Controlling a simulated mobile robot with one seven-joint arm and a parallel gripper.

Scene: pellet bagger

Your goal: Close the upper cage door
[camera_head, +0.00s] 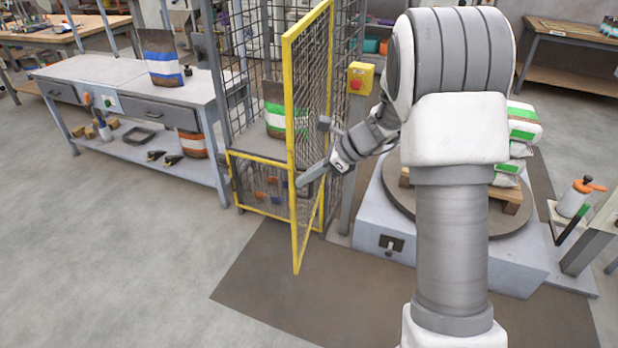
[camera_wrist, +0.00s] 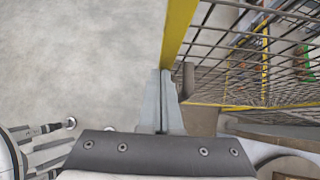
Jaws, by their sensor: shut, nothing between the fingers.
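The upper cage door (camera_head: 289,120) is a tall yellow frame with wire mesh. It stands swung open, its free edge out toward me, and the cage opening to its left is uncovered. In the wrist view its yellow edge (camera_wrist: 178,32) runs up from the fingertips, with the mesh to the right. A dark handle-like piece (camera_wrist: 186,80) sits on the door just right of the fingers. My gripper (camera_head: 301,185) is shut and empty, beside the door at about mid-height. It also shows in the wrist view (camera_wrist: 161,75). I cannot tell whether the fingers touch the frame.
Inside the cage (camera_head: 229,90) stands a green-and-white bag (camera_head: 273,110). A yellow box with a red button (camera_head: 360,78) is right of the door. A pallet turntable (camera_head: 385,225) stands at right, a workbench (camera_head: 120,80) at left. The floor in front of the door is clear.

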